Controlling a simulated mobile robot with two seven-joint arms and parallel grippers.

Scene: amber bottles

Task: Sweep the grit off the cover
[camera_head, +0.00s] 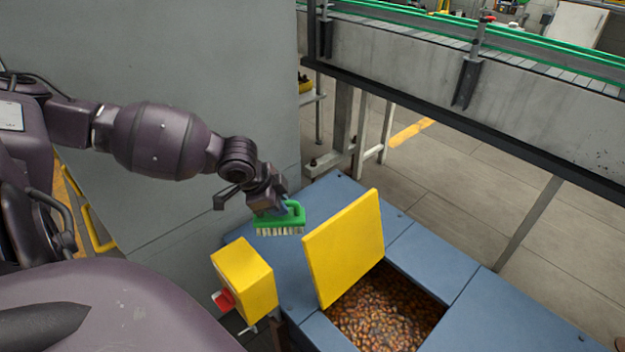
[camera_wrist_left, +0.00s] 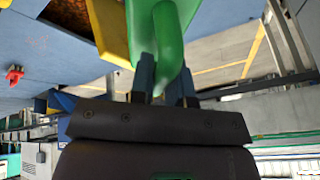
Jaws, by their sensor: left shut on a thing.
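My left gripper (camera_head: 280,208) is shut on the handle of a green brush (camera_head: 284,219) with pale bristles pointing down. The brush is just above or on the blue top, left of the raised yellow cover; I cannot tell if the bristles touch. In the left wrist view the green handle (camera_wrist_left: 165,45) sits between the two fingers (camera_wrist_left: 164,80). The yellow cover (camera_head: 345,248) stands tilted up beside an opening full of small amber-brown pieces (camera_head: 388,310). No grit can be made out on the cover. My right gripper is not in view.
A yellow box (camera_head: 244,277) with a red button (camera_head: 223,300) stands at the near left of the blue top (camera_head: 460,262). A conveyor (camera_head: 480,70) with green rails runs behind. A grey wall (camera_head: 220,70) rises at the back left. The blue top's right part is clear.

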